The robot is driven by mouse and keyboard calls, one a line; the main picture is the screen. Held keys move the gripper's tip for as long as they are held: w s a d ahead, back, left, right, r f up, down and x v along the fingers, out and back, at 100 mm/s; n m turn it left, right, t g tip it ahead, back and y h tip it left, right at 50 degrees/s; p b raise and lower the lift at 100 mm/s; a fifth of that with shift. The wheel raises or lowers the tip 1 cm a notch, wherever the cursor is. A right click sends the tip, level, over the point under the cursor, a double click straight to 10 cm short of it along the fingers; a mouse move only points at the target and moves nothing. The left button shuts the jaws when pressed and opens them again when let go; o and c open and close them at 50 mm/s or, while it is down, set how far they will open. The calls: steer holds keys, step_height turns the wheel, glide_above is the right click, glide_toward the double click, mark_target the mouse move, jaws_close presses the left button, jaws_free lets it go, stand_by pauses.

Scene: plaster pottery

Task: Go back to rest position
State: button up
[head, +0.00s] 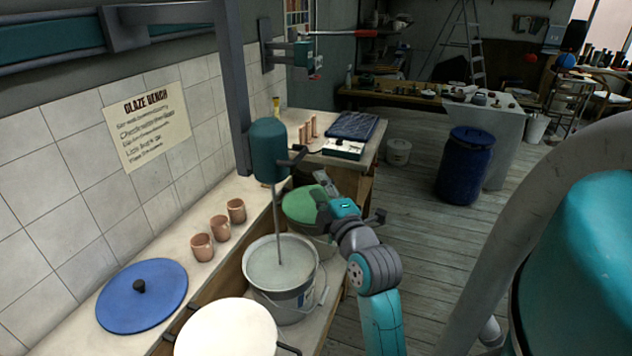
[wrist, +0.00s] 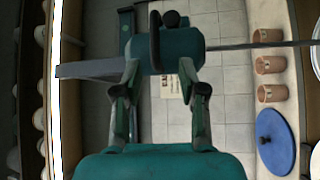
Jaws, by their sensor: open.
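My gripper (wrist: 159,75) is open, with its two fingers apart and nothing between them. Just beyond the fingertips in the wrist view is the teal mixer head (wrist: 180,50) with its dark handle (wrist: 155,42). In the head view the mixer head (head: 268,150) hangs from a wall bracket, its rod reaching down into a white bucket (head: 283,300) of pale glaze. My arm rises from the lower middle, with its wrist right of the mixer, in front of a green-topped bucket (head: 300,205). The fingers are hard to make out there.
Several terracotta cups stand along the bench, one at the front (head: 202,247). A blue lid (head: 142,296) and a round white top (head: 226,330) are nearby. A blue barrel (head: 466,165) stands on the open wooden floor to the right.

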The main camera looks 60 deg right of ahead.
stand_by(0.6)
steer(key=s+a+f+m+y, duration=0.2)
steer(key=a+f+m+y, duration=0.35)
steer(key=a+f, duration=1.45)
steer(key=s+a+f+m+y, duration=0.2)
steer(key=s+a+y, duration=0.5)
steer(key=s+a, duration=1)
steer(key=s+f, duration=0.1)
steer(key=s, duration=0.1)
steer(key=shift+s+a+f+m, duration=0.15)
steer(key=shift+s+a+m, duration=0.1)
steer(key=shift+s+m, duration=0.15)
steer(key=shift+d, duration=0.15)
